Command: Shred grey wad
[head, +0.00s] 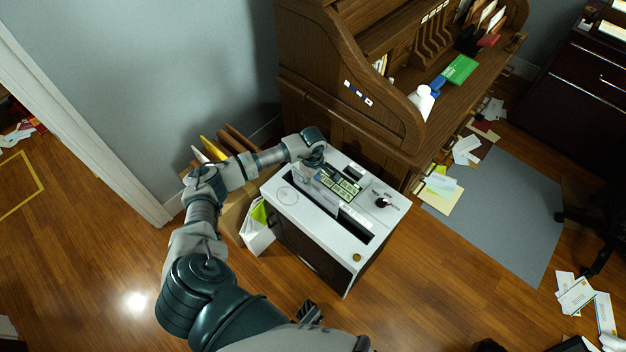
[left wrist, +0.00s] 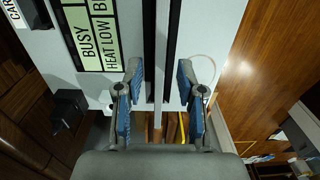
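The shredder (head: 345,222) is a white-topped cabinet with a long dark slot, a green label panel and a knob. A flat grey-white sheet or wad (head: 326,199) stands upright at the slot. In the left wrist view the grey wad (left wrist: 160,45) seems to show edge-on as a thin strip between dark bands of the slot. My left gripper (left wrist: 159,72) is open over the slot, with a blue-padded finger apart from the strip on each side. In the head view my left gripper (head: 317,174) is partly hidden by its wrist.
A wooden roll-top desk (head: 350,120) stands right behind the shredder. A box with folders (head: 215,150) and a white bin (head: 257,232) are at its left. Loose papers (head: 467,150) lie by the grey mat (head: 500,215).

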